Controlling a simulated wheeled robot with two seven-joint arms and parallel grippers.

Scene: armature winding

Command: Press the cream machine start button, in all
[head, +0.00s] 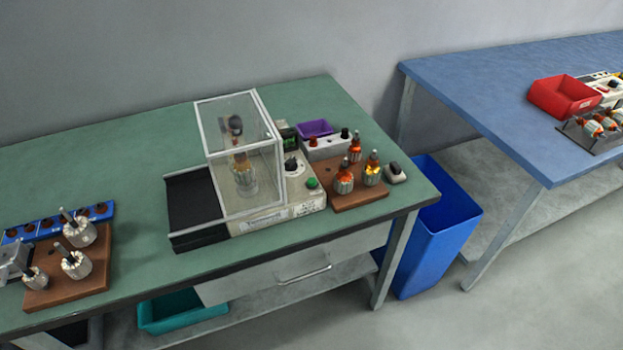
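The cream machine (306,202) stands on the green-topped bench, with a clear framed guard (237,110) over its left part. Inside the guard an armature (243,176) shows behind the clear panel. A green button (312,183) sits at the right front of the machine's top. A dark round knob (290,165) is behind it. The button's face is unobstructed from here. I cannot tell whether it is pressed. Neither of my grippers is in view.
Another wooden block (65,288) holds bare armatures at far left. The bench between is clear.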

